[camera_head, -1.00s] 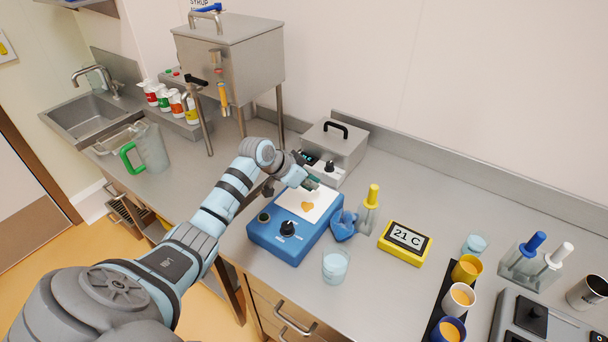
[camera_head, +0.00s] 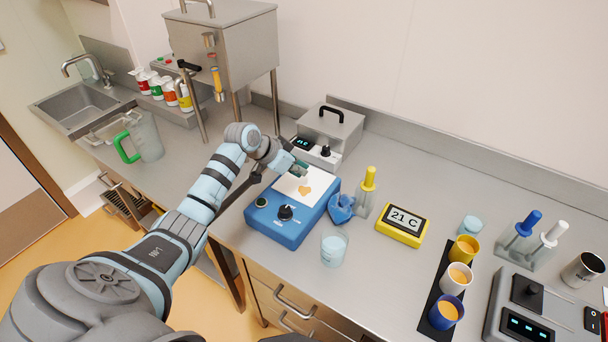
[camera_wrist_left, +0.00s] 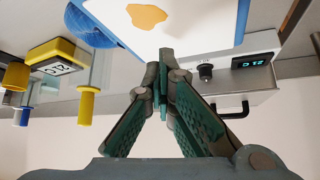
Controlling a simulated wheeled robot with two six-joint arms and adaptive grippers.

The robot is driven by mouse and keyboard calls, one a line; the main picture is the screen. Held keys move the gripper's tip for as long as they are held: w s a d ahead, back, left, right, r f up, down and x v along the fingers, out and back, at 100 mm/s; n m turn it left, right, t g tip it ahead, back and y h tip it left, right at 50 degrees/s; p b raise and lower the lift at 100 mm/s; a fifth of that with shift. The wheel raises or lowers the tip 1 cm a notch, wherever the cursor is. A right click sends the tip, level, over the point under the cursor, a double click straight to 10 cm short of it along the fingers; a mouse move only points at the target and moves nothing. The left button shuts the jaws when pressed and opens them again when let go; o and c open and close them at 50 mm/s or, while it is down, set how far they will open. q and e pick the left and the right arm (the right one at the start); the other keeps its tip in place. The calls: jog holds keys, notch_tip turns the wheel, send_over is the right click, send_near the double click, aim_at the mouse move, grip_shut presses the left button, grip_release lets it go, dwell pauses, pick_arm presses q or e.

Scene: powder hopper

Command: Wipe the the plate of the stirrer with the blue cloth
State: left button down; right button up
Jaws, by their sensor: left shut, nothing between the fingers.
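The stirrer (camera_head: 292,222) is a blue box with a black knob and a white square plate (camera_head: 290,187). An orange stain (camera_head: 304,190) lies on the plate; plate (camera_wrist_left: 205,18) and stain (camera_wrist_left: 147,16) also show in the left wrist view. The blue cloth (camera_head: 341,207) lies crumpled on the counter, just right of the stirrer; part of it shows in the left wrist view (camera_wrist_left: 88,25). My left gripper (camera_head: 300,169) is at the plate's far edge, its fingertips (camera_wrist_left: 160,78) together and empty. Whether it touches the plate cannot be told. My right gripper is out of view.
A grey device with a handle (camera_head: 333,132) stands behind the stirrer. A beaker (camera_head: 334,248), a yellow-handled tool in a holder (camera_head: 367,190) and a yellow thermometer (camera_head: 403,225) stand close by. Several cups (camera_head: 459,278) are further right. The hopper (camera_head: 225,60) stands at back left.

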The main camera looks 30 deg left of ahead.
pick_arm(q)
jog(key=shift+a+f, duration=0.15)
jog(key=shift+a, duration=0.3)
jog(key=a+b, duration=0.1)
jog(key=a, duration=0.2)
jog(key=shift+s+a+r+b, duration=0.1)
jog(key=shift+s+r+b, duration=0.1)
jog(key=shift+s+b, duration=0.2)
jog(key=shift+w+a+r+p, duration=0.15)
jog(key=shift+a+r+p, duration=0.1)
jog(key=shift+r+p, duration=0.3)
jog(key=shift+w+a+r+p, duration=0.1)
jog(key=shift+a+r+p, duration=0.15)
jog(key=shift+p, duration=0.4)
jog(key=shift+d+r, duration=0.1)
jog(key=shift+r, duration=0.3)
jog(key=shift+s+r+p, duration=0.1)
jog(key=shift+r+p, duration=0.3)
jog(key=shift+r, duration=1.75)
